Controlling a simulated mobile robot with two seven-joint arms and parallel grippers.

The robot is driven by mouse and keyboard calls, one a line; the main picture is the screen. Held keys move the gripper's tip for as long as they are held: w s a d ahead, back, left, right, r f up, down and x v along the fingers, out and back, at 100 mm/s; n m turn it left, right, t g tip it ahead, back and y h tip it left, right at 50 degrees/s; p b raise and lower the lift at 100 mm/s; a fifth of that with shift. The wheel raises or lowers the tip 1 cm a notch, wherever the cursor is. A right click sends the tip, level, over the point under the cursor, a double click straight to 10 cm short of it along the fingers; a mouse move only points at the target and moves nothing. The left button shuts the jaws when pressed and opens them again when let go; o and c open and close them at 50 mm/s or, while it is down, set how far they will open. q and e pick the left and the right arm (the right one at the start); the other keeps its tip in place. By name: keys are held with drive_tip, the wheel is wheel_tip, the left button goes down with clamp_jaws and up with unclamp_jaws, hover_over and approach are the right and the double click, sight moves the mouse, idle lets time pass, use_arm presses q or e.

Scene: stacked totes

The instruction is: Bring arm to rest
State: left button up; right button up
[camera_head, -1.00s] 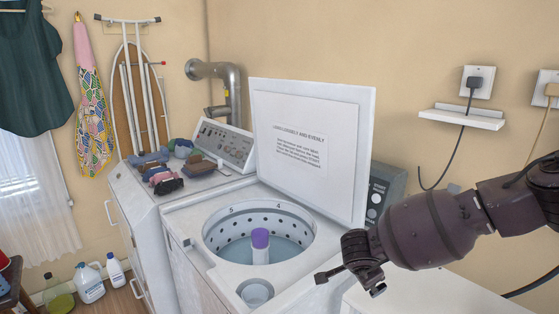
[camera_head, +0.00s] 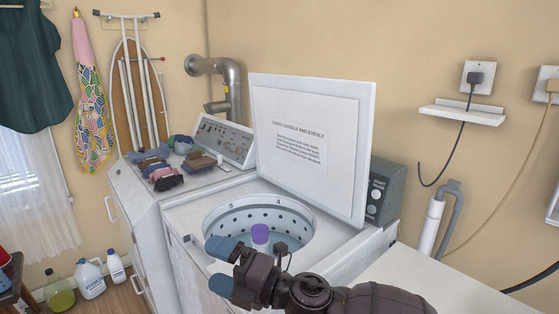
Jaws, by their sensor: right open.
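My right gripper (camera_head: 219,265) is in the lower middle of the head view, with its arm coming in from the bottom right. Its two blue-tipped fingers point left and are spread apart, with nothing seen between them. It shows in front of the near rim of the open top-load washer (camera_head: 185,215); I cannot tell its exact height over it. A purple-capped white agitator (camera_head: 260,234) stands in the washer's drum, its lower part hidden by my gripper. My left gripper is not in view.
The washer's raised lid (camera_head: 345,180) stands upright behind the drum. A second machine (camera_head: 130,190) at left carries a row of folded clothes (camera_head: 162,178). A white surface (camera_head: 420,280) lies to the right. Bottles (camera_head: 90,278) stand on the floor at left.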

drive_tip(key=w+d+f+m+t+h, duration=0.1)
drive_tip(key=d+f+m+t+h, duration=0.5)
drive_tip(key=d+m, duration=0.65)
drive_tip(key=w+d+f+m+t+h, duration=0.1)
drive_tip(key=d+f+m+t+h, duration=0.2)
drive_tip(key=d+f+m+h, duration=0.7)
drive_tip(key=s+d+f+m+g+h, duration=0.1)
drive_tip(key=s+d+f+m+g, duration=0.1)
drive_tip(key=s+d+f+m, duration=0.3)
drive_tip(key=s+d+f+m+g+h, duration=0.1)
drive_tip(key=s+d+f+m, duration=0.4)
drive_tip(key=s+d+f, duration=0.5)
drive_tip(key=s+f+g, duration=0.1)
drive_tip(key=s+f, duration=0.1)
drive_tip(key=s, duration=0.5)
drive_tip(key=shift+d+h, duration=0.4)
drive_tip(key=shift+c, duration=0.5)
